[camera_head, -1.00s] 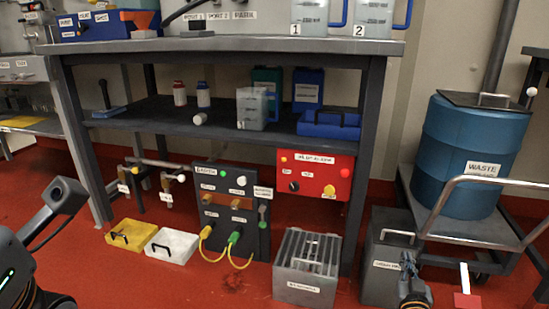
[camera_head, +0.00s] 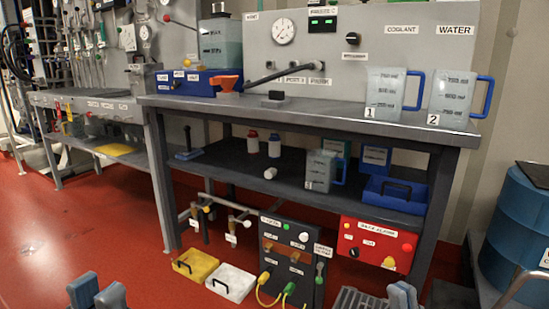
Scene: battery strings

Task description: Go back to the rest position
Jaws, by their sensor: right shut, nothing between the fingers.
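My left gripper (camera_head: 97,291) shows at the bottom left edge in the head view. Its two blue-grey fingertips stand apart with nothing visible between them, above the red floor. My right gripper (camera_head: 403,294) shows at the bottom edge, right of the middle, in front of the grey slotted box (camera_head: 358,299). Its fingertips are together and hold nothing. The rest of both arms is out of view.
The workbench (camera_head: 300,108) carries the gauge panel (camera_head: 262,60) and two measuring jugs marked 1 (camera_head: 385,95) and 2 (camera_head: 455,98). Below stand a black battery panel (camera_head: 290,255) and a red box (camera_head: 378,243). A blue barrel (camera_head: 518,235) stands right. Red floor at left is clear.

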